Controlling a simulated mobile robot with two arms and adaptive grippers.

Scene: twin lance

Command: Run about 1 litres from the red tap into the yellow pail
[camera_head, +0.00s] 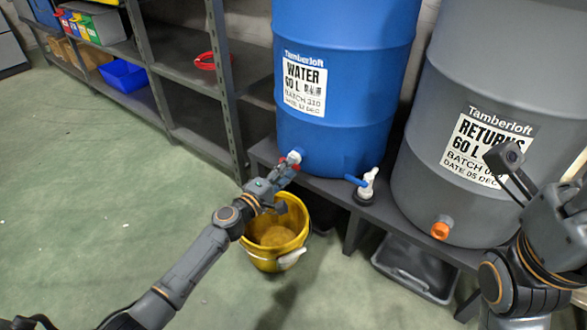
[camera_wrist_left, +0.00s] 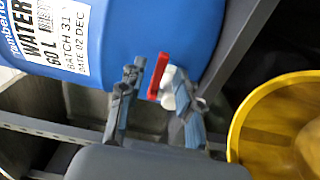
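The red tap (camera_head: 293,157) sits low on the blue water drum (camera_head: 345,60). Its red lever and white body (camera_wrist_left: 158,76) show in the left wrist view. My left gripper (camera_head: 284,172) is at the tap; in the wrist view its two fingers (camera_wrist_left: 158,108) are spread apart, with the tap between and just beyond their tips. I cannot tell whether they touch the lever. The yellow pail (camera_head: 268,257) stands upright on the floor below the tap, partly hidden by my left wrist; no water stream shows.
A grey returns drum (camera_head: 425,190) has an orange tap (camera_head: 441,228). A dark tray (camera_head: 415,268) lies underneath. Shelves (camera_head: 185,75) stand left; the floor at left is clear.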

